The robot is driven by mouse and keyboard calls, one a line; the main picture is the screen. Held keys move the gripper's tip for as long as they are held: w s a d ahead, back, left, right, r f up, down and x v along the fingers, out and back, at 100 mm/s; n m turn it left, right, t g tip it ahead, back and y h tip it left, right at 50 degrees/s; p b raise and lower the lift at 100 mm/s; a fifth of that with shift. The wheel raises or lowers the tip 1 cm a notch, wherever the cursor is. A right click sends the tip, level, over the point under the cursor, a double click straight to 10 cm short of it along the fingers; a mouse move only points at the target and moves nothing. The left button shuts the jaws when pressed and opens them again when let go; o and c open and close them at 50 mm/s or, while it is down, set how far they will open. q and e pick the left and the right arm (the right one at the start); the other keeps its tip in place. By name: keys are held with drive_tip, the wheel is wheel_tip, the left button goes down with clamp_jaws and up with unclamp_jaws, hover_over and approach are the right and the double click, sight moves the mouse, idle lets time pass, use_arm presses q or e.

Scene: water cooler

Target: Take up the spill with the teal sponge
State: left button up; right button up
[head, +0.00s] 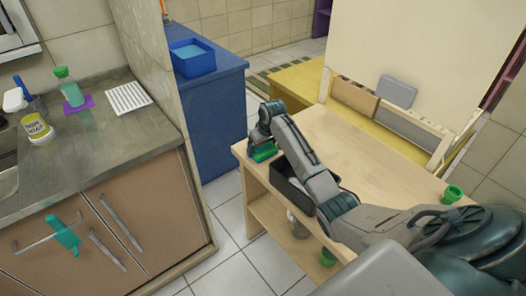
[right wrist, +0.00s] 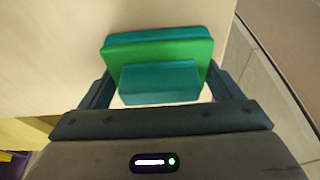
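The teal sponge (right wrist: 160,82) has a bright green layer and a teal block facing the camera. In the right wrist view it sits centred between my right gripper's (right wrist: 161,78) two fingers, which meet its sides, so the gripper looks shut on it. In the head view my right gripper (head: 263,140) points down with the sponge (head: 263,153) under it, near the left corner of the wooden table (head: 345,150). I cannot tell whether the sponge touches the tabletop. No spill is clearly visible. My left gripper is not in view.
A dark open bin (head: 290,187) stands on the table beneath my right arm. A green cup (head: 452,194) is at the right. A counter (head: 100,150) with bottles is at left, and a blue cabinet (head: 213,125) with a blue tub (head: 193,58) stands behind.

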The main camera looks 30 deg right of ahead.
drive_tip(key=shift+c, duration=0.6)
drive_tip(key=shift+r, duration=0.2)
wheel_tip(320, 180, up, 9)
drive_tip(key=shift+r+b, duration=0.1)
drive_tip(key=shift+b, duration=0.4)
drive_tip(key=shift+r, duration=0.2)
drive_tip(key=o, duration=0.4)
drive_tip(key=c, duration=0.3)
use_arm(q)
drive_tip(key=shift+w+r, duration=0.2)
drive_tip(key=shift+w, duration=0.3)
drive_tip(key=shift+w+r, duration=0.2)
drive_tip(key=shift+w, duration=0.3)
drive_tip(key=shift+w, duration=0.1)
